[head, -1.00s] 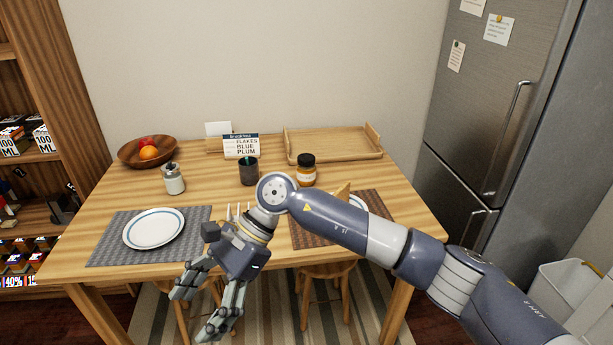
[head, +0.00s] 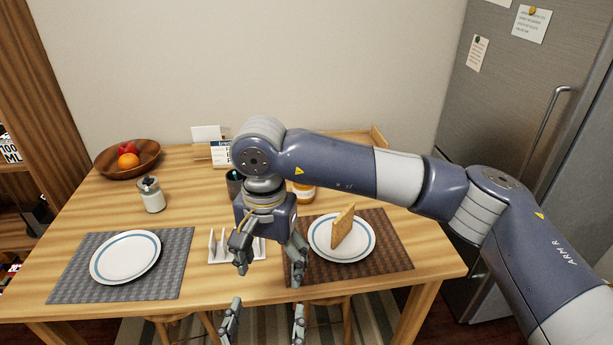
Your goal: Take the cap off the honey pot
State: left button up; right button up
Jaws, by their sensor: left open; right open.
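The honey pot (head: 304,192) stands on the table behind my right arm. Only its amber lower part shows; the arm hides its top, so I cannot see the cap now. My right gripper (head: 270,274) is open and empty, pointing down in front of the toast rack and apart from the pot. My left gripper (head: 265,309) is open at the bottom of the view. Only its fingers show, below the table's front edge in the picture.
A white toast rack (head: 230,256) is partly behind my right gripper. A plate with toast (head: 343,228) is to the right, an empty plate (head: 125,257) to the left. A jar (head: 151,195), dark cup (head: 234,185), sign (head: 220,153) and fruit bowl (head: 108,161) stand further back.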

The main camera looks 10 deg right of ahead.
aim_at(305, 193)
jog(key=i+l, duration=0.2)
jog(key=i, duration=0.25)
jog(key=i+l, duration=0.15)
jog(key=i, duration=0.3)
jog(key=i+l, duration=0.2)
jog(key=i, duration=0.25)
